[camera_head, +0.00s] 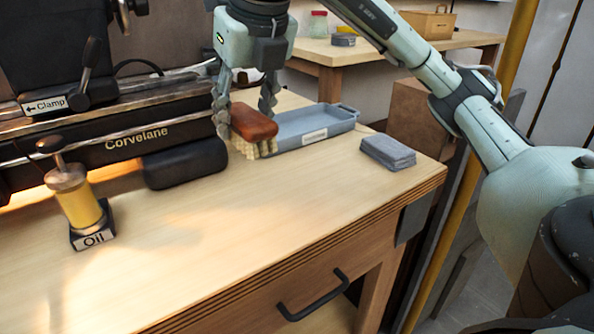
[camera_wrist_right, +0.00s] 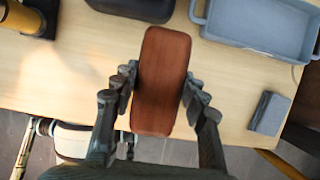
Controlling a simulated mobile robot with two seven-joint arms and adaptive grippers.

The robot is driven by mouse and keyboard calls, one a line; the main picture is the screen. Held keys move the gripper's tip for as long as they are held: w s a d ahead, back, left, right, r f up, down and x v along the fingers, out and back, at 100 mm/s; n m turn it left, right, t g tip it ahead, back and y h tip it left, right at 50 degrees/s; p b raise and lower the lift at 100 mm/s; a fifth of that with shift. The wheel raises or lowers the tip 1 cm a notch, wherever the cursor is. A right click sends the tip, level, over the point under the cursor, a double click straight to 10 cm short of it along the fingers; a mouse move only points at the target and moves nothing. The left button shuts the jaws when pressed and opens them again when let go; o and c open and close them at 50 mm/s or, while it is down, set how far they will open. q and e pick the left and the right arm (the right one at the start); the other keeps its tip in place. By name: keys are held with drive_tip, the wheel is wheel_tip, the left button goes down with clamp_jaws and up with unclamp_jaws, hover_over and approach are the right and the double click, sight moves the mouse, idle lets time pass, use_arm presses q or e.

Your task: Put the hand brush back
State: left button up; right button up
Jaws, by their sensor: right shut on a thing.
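The hand brush (camera_head: 254,122) has a reddish-brown wooden back and pale bristles. My right gripper (camera_head: 245,112) comes down from above and is shut on it, one finger at each side. In the right wrist view the brush (camera_wrist_right: 162,80) lies lengthwise between the fingertips of the gripper (camera_wrist_right: 158,90). In the head view the bristles point down, close to the bench top; I cannot tell whether they touch it. A blue-grey labelled tray (camera_head: 345,118) sits directly right of the brush and looks empty where it shows. My left gripper is not in view.
The Corvelane machine (camera_head: 110,140) stands along the back left of the bench. An oil can (camera_head: 78,195) in a labelled holder is at front left. Folded grey cloths (camera_head: 388,152) lie near the right edge. The front middle of the bench (camera_head: 230,240) is clear.

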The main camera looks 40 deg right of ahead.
drive_tip(key=s+d+f, duration=0.1)
drive_tip(key=d+f, duration=0.1)
drive_tip(key=s+d+f+b, duration=0.1)
drive_tip(key=d, duration=0.2)
drive_tip(key=s+d+f, duration=0.2)
drive_tip(key=d, duration=0.1)
drive_tip(key=shift+f+b, duration=0.35)
drive_tip(key=shift+b, duration=0.05)
drive_tip(key=shift+s+d+f+b, duration=0.3)
drive_tip(key=shift+d+b, duration=0.2)
drive_tip(key=shift+d, duration=0.1)
drive_tip(key=shift+s+d+f+b, duration=0.2)
drive_tip(key=shift+d+f+b, duration=0.1)
drive_tip(key=shift+d+b, duration=0.2)
drive_tip(key=shift+d, duration=0.1)
use_arm(q)
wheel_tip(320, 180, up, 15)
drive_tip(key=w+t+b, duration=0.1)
drive_tip(key=b, duration=0.1)
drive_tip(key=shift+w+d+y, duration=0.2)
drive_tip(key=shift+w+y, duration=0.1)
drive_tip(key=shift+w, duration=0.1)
use_arm(e)
drive_tip(key=shift+f, duration=1.9)
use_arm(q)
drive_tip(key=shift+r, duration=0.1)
use_arm(e)
drive_tip(key=shift+f, duration=0.1)
